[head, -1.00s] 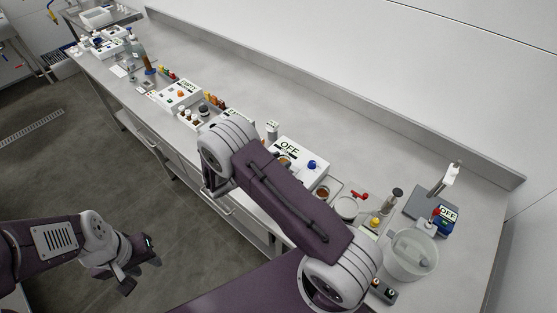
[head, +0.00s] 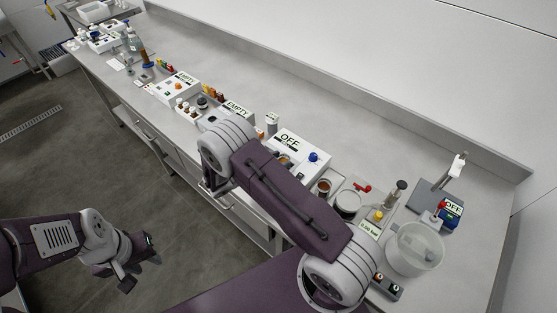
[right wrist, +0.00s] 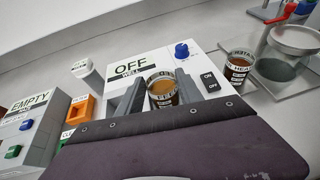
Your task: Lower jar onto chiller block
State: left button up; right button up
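A small jar of amber-brown liquid with a dark lettered label (right wrist: 162,90) stands upright between the fingers of my right gripper (right wrist: 158,95) in the right wrist view. The fingers lie close on both sides of it, and it fills the gap. Behind and under it is a white box marked OFF and WELL (right wrist: 135,68), with a blue knob. I cannot tell whether the jar touches the box. The head view shows this box (head: 288,141), while my forearm hides most of the right gripper. My left gripper (head: 141,266) is open and empty over the floor. No block is legibly marked as chiller.
A second labelled brown jar (right wrist: 239,70) stands right of the box, beside a grey stand with a dish (right wrist: 295,40). EMPTY-marked boxes (right wrist: 28,118) stand to the left. A clear bucket (head: 414,250) is at the bench's right end. The bench's back strip is clear.

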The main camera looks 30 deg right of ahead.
jog(key=o, duration=0.4)
jog(key=b+v, duration=0.2)
jog(key=v, duration=0.7)
